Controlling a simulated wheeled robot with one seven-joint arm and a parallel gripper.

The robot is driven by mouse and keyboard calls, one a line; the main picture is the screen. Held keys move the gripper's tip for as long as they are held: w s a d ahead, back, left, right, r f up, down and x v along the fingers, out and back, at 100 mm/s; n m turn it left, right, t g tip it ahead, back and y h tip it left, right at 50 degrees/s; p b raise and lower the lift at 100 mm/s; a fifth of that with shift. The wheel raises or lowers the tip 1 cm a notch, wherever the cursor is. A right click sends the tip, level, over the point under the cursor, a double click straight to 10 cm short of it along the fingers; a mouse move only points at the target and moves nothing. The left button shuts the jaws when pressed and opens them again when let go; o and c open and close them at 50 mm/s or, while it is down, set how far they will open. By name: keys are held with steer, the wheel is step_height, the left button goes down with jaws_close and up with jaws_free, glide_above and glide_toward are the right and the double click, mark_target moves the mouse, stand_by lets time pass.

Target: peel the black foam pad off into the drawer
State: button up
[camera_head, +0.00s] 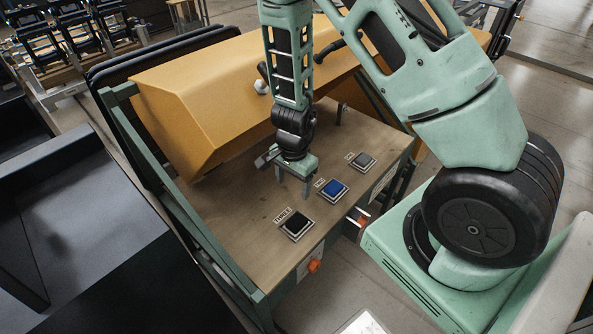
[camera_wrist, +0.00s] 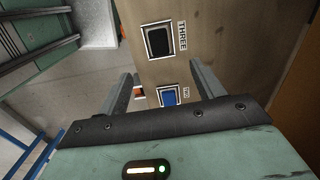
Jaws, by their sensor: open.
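The black foam pad (camera_head: 295,224) lies flat in a pale-bordered frame on the wooden bench top (camera_head: 235,215), beside a THREE label. It also shows at the top of the wrist view (camera_wrist: 160,41). My gripper (camera_head: 293,184) points down over the bench, behind the black pad and left of the blue pad. Its fingers are apart with nothing between them, and in the wrist view (camera_wrist: 162,74) the black pad is beyond the tips. A drawer front with an orange knob (camera_head: 314,265) is in the bench's front side. I cannot tell whether it is open.
A blue pad (camera_head: 333,190) and a grey pad (camera_head: 363,161) sit in similar frames farther back along the bench edge. A second orange knob (camera_head: 362,220) shows on the front. A yellow sloped housing (camera_head: 205,95) rises behind the bench. The bench's left part is clear.

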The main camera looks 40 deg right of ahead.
mark_target(297, 221)
steer(key=shift+m, duration=0.3)
steer(key=f+b, duration=0.4)
steer(key=f, duration=0.2)
steer(key=f+b, duration=0.4)
steer(key=f, duration=0.2)
steer(key=d+f+b, duration=0.1)
steer(key=f+b, duration=0.3)
steer(key=f, duration=0.2)
steer(key=shift+d, duration=0.1)
steer(key=c, duration=1.2)
steer(key=shift+r+p, duration=1.35)
step_height(297, 221, up, 4)
steer(key=p, duration=0.4)
